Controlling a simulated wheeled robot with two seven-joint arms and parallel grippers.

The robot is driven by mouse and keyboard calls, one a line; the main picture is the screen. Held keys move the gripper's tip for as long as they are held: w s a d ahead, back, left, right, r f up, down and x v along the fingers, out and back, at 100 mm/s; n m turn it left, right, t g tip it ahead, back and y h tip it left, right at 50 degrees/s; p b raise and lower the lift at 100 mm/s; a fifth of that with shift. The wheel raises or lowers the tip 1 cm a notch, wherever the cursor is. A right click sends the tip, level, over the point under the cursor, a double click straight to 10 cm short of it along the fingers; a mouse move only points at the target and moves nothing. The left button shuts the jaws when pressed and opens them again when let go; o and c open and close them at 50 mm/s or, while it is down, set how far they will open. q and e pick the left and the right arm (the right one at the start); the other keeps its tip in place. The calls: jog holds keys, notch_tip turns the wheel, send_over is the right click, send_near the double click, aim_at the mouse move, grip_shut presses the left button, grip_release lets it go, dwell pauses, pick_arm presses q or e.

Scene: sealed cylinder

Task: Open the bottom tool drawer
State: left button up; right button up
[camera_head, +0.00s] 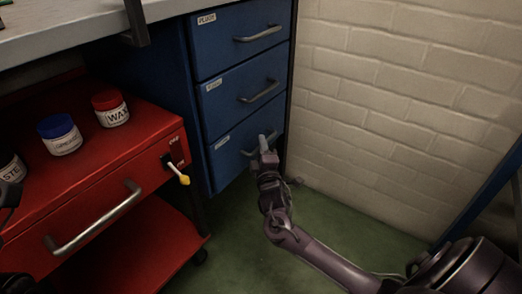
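The blue cabinet has three drawers stacked one above another. The bottom drawer (226,163) looks closed, with its front in line with the ones above. Its metal handle (247,153) is partly hidden behind my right gripper (266,147). The gripper is at the right part of that handle, with its fingers pointing up toward the drawer front. I cannot tell whether the fingers are closed around the handle or only beside it. Dark parts at the left edge look like part of my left arm, but its fingers do not show clearly.
The middle drawer (222,105) and top drawer (221,47) are closed. A red cart (90,180) with jars, a handle and a yellow-tipped key stands to the left. A brick wall (400,90) is close on the right. Green floor (235,235) is clear in front of the cabinet.

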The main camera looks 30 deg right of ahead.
jog(key=shift+w+d, duration=0.1)
jog(key=shift+w, duration=0.2)
grip_shut()
